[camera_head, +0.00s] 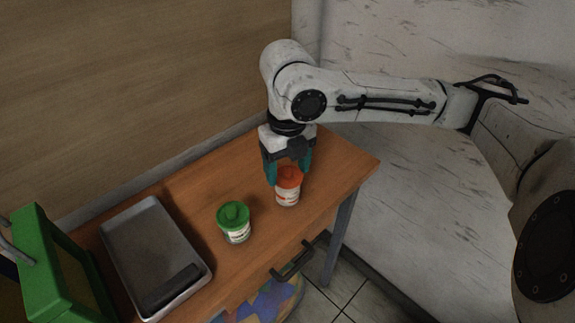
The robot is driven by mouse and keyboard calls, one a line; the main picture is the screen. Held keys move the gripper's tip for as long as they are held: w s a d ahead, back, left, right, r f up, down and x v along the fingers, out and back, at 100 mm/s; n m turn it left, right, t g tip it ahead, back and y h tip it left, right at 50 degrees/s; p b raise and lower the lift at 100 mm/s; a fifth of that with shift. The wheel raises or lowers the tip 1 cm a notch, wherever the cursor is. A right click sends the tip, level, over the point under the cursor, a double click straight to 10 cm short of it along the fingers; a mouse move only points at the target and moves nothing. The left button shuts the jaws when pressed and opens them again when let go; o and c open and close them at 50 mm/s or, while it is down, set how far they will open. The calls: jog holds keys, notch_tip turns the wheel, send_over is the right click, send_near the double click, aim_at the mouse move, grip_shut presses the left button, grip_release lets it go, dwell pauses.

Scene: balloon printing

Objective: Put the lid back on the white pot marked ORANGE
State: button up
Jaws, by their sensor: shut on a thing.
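A white pot (287,198) with an orange-red lid (289,178) stands upright on the wooden table, right of centre. Its label is too small to read. The lid sits at the top of the pot; I cannot tell whether it is fully seated. My gripper (287,176) points down over the pot with its teal fingers on either side of the lid, shut on it. The far finger side and part of the lid's rim are partly hidden.
A second white pot with a green lid (235,221) stands to the left. A grey metal tray (150,240) holds a dark block (172,290). A green frame (55,270) is at far left. The table (340,172) is clear to the right; a drawer handle (294,262) juts out in front.

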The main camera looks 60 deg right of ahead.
dwell(0.4)
jog(key=o, duration=1.1)
jog(key=shift+c, duration=0.2)
jog(key=shift+o, duration=0.2)
jog(key=shift+r+p, duration=2.95)
jog(key=shift+r, duration=0.55)
grip_shut()
